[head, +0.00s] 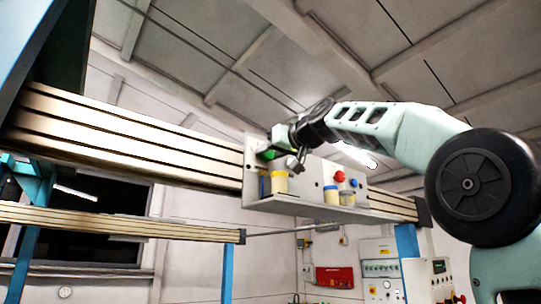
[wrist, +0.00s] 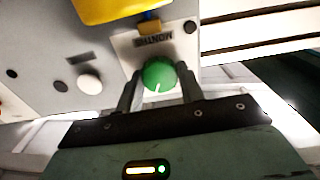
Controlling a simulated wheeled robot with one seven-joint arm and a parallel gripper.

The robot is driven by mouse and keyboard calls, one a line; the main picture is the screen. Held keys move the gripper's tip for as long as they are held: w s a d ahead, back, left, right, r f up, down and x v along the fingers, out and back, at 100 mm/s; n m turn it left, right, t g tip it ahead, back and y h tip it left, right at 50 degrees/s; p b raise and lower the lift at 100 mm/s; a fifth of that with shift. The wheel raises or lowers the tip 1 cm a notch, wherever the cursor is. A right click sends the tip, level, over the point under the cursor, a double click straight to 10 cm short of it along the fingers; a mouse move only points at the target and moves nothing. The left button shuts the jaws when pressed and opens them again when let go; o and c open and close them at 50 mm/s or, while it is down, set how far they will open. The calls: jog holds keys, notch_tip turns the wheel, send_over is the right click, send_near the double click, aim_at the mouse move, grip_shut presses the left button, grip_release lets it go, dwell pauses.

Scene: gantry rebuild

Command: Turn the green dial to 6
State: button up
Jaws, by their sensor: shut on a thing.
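A white mark on the dial points down in that view, toward my gripper. No scale numbers can be read. My gripper (wrist: 160,80) is shut on the dial, with one finger on each side of it. In the head view, the dial (head: 267,154) shows as a green patch beside my gripper at the left end of the grey panel (head: 313,172). Part of the dial is hidden there.
A shelf (head: 330,211) under the panel holds jars, including a yellowish one (head: 279,183) close below my gripper. A red button (head: 340,176) is further right on the panel. A long beam (head: 130,140) runs behind. A yellow object (wrist: 120,9) is near the dial.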

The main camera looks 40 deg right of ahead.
jog(key=shift+f+n, duration=0.1)
jog(key=shift+n, duration=0.3)
jog(key=o, duration=1)
jog(key=shift+s, duration=0.15)
jog(key=s+b, duration=0.2)
jog(key=s, duration=0.3)
jog(key=s+b, duration=0.2)
jog(key=s, duration=0.4)
jog(key=s+b, duration=0.2)
jog(key=s, duration=0.4)
jog(key=shift+d, duration=0.3)
